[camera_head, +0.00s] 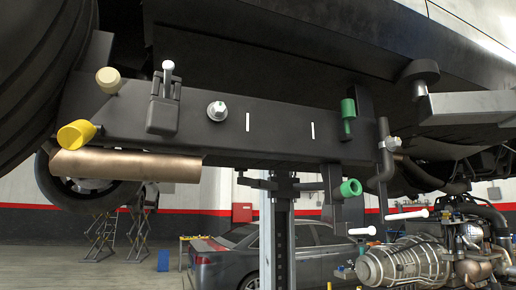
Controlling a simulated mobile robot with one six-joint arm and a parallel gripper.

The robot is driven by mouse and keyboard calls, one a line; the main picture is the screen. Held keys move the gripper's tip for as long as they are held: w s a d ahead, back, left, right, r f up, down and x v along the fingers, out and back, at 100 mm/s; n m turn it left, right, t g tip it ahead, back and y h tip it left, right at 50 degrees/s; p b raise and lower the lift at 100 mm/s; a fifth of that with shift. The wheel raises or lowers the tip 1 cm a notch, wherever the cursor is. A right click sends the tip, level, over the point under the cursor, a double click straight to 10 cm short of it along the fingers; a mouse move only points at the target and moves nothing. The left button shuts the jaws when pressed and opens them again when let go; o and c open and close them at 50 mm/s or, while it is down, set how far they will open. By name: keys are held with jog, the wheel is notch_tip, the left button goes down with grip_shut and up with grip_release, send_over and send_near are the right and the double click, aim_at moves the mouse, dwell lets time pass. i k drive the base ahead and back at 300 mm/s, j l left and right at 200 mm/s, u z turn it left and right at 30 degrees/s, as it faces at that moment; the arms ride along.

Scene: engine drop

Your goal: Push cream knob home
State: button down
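The cream knob (108,78) sits at the upper left end of the long dark beam (270,135) under the vehicle. Its round face points toward the camera, and its dark mount behind is partly hidden. I cannot tell how far it stands out from the beam. My gripper is not in view, and nothing touches the knob.
A yellow ring-like cap (77,134) and a copper cylinder (125,166) lie just below the knob. A tyre (35,70) is close on the left. A white-tipped lever (166,85) and bolt (217,111) are to the right. Green knobs (348,110) stand farther right.

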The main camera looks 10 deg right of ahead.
aim_at(109, 80)
jog(key=j+u, duration=0.2)
jog(key=u, duration=0.3)
jog(key=j+u, duration=0.25)
jog(key=u, duration=0.2)
jog(key=k, duration=0.05)
